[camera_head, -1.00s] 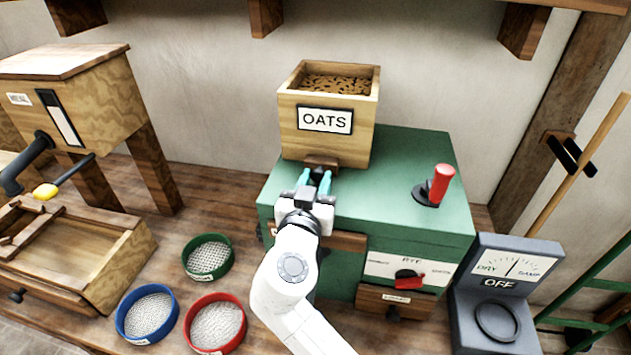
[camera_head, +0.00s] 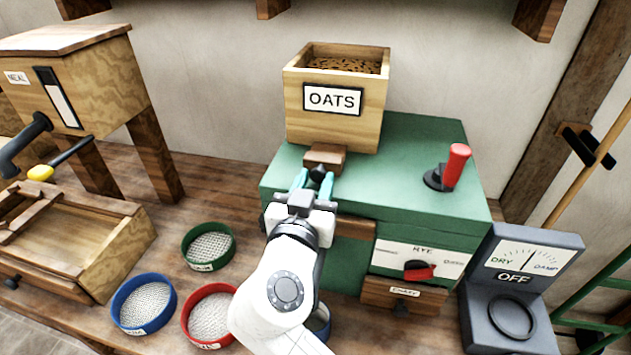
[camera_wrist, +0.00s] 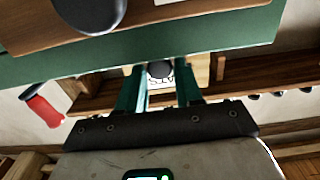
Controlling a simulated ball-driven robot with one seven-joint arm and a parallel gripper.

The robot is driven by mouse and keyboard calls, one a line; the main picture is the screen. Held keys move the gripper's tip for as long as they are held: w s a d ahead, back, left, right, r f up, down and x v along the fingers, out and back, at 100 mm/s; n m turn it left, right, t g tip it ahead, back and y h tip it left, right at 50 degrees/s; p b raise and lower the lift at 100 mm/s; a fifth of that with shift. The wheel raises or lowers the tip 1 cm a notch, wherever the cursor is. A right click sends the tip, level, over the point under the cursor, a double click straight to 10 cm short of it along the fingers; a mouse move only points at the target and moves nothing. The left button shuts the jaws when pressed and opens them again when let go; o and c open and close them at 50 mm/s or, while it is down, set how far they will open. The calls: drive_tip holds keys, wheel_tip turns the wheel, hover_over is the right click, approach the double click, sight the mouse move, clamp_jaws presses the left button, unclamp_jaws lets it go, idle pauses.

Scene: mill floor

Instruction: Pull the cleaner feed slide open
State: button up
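The cleaner is a green box (camera_head: 420,140) with an open wooden OATS hopper (camera_head: 297,125) on top, filled with brown grain. The feed slide (camera_head: 328,157), a small brown wooden block, sticks out from under the front of the hopper over the green top. My gripper (camera_head: 316,180) has its teal fingers on either side of the slide's dark knob (camera_head: 319,172), shut on it. In the wrist view the knob (camera_wrist: 160,69) shows between the two fingers, with the label upside down behind it. The inner part of the slide is hidden under the hopper.
A red-handled lever (camera_head: 455,165) stands right of the hopper. A red dial (camera_head: 419,271) is on the cleaner's front. Green (camera_head: 208,247), blue (camera_head: 143,303) and red sieves (camera_head: 190,320) lie at left, near a wooden bin (camera_head: 115,245). A grey meter (camera_head: 480,310) stands at right.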

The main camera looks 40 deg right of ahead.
drive_tip(key=shift+o, duration=0.7)
drive_tip(key=shift+s+a, duration=0.1)
drive_tip(key=shift+o, duration=1)
drive_tip(key=b+v, duration=0.3)
drive_tip(key=v, duration=0.7)
drive_tip(key=shift+s+a, duration=0.2)
drive_tip(key=shift+a, duration=0.05)
